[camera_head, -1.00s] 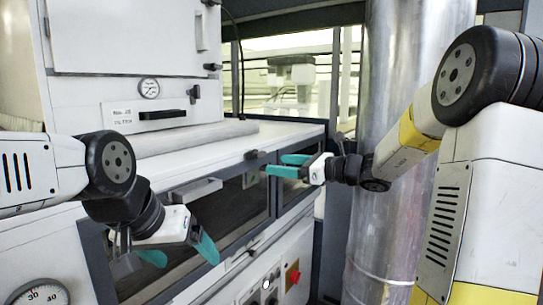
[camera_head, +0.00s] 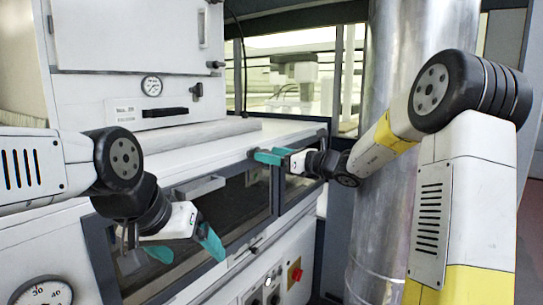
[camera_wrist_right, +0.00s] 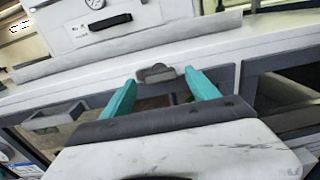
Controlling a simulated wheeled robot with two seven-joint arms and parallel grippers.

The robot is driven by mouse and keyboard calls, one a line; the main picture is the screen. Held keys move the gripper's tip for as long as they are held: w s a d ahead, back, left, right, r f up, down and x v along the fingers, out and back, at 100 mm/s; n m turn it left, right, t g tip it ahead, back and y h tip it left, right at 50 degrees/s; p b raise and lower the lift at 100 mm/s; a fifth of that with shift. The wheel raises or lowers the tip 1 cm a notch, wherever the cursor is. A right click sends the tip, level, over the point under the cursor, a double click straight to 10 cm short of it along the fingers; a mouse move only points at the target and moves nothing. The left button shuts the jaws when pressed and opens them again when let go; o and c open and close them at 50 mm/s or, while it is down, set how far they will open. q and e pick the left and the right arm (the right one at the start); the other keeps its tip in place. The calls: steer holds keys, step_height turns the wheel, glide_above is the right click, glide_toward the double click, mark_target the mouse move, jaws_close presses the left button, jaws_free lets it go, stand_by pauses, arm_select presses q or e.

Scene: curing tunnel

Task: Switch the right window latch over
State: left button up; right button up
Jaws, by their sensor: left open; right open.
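The right window latch is a small dark grey piece (camera_wrist_right: 157,73) on the front edge of the white ledge, above the window frame. In the right wrist view it sits just ahead of and between the teal fingertips of my right gripper (camera_wrist_right: 160,80). In the head view this gripper (camera_head: 267,156) reaches in from the right at the ledge edge and largely covers the latch. It is open and holds nothing; whether it touches the latch I cannot tell. My left gripper (camera_head: 186,249) is open and empty, low in front of the left window.
A grey box-shaped handle (camera_head: 200,187) juts out at the left window. A metal column (camera_head: 385,205) stands behind my right arm. A red button (camera_head: 295,273) is on the lower panel. The white ledge (camera_head: 215,150) is mostly clear, with a grey roll-like strip along its back.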

steer(key=c, duration=1.3)
steer(key=shift+a, duration=0.15)
steer(key=shift+c, duration=0.3)
steer(key=shift+n, duration=9)
